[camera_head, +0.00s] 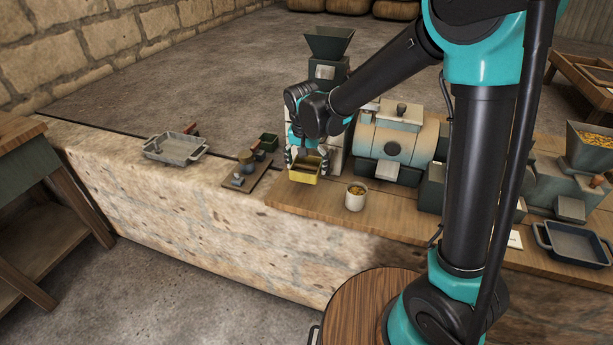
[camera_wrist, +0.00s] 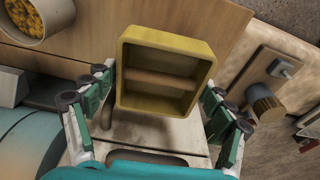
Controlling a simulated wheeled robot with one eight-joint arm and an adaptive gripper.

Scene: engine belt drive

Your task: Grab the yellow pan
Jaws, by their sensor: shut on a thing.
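The yellow pan (camera_head: 304,176) is a small open box at the left end of the wooden board, in front of the dark-hopper machine. In the wrist view the yellow pan (camera_wrist: 165,50) appears empty, with a bar across its inside. My gripper (camera_head: 304,160) reaches down on it from above.
A white cup (camera_head: 355,198) with yellow bits stands right of the pan. The hopper machine (camera_head: 326,72) and a teal-and-cream drum (camera_head: 402,134) stand behind. A small tool board (camera_head: 262,180) and a grey tray (camera_head: 176,149) lie left. Another tray (camera_head: 575,243) lies far right.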

